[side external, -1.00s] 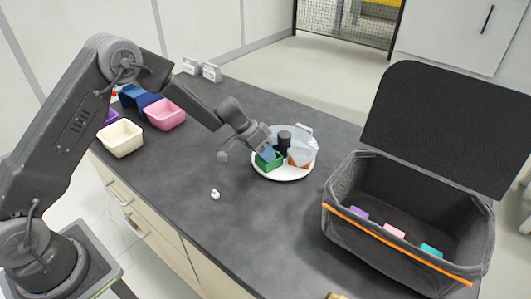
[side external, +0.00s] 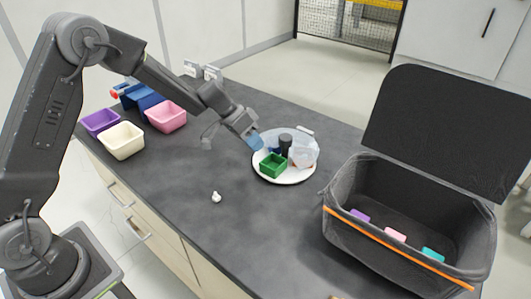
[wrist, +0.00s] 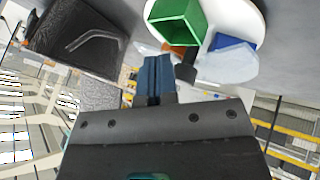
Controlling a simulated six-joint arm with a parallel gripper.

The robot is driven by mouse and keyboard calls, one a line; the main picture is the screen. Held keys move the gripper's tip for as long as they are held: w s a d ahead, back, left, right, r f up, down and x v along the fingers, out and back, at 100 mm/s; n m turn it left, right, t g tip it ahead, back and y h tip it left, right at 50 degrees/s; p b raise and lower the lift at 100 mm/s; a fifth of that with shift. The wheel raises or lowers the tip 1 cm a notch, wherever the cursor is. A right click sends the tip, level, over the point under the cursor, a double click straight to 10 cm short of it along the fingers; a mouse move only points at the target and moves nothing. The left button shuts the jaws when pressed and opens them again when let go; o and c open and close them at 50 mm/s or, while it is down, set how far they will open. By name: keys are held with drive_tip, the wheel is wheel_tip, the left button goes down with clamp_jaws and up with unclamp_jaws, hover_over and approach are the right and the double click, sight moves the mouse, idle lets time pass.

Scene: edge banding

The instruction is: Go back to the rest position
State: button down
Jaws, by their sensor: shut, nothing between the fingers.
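My gripper (side external: 256,143) is above the left rim of a round white plate (side external: 290,179) in the side external view. Its blue fingers are closed together with nothing between them, and they also show in the wrist view (wrist: 155,76). A green square container (side external: 273,165) stands on the plate, below and right of the fingertips. It also shows at the top of the wrist view (wrist: 178,18). A dark cylinder (side external: 285,141) and a clear container (side external: 304,152) stand on the plate too.
Purple (side external: 101,122), cream (side external: 122,140) and pink (side external: 166,116) bins stand at the left, near a blue object (side external: 138,96). A small white item (side external: 216,197) lies on the dark counter (side external: 190,170). An open black bag (side external: 400,225) holds small coloured pieces at the right.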

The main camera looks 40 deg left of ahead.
drive_tip(key=s+d+r+y, duration=0.1)
drive_tip(key=s+r+y, duration=0.1)
drive_tip(key=s+r, duration=1.15)
drive_tip(key=s+a+r+n+t+y, duration=0.1)
drive_tip(key=s+r+n+y, duration=0.1)
drive_tip(key=s, duration=0.7)
drive_tip(key=s+a+r+n+t+y, duration=0.1)
drive_tip(key=s+r+n+y, duration=0.1)
drive_tip(key=s, duration=0.7)
drive_tip(key=shift+a+y, duration=0.35)
drive_tip(key=shift+y, duration=0.05)
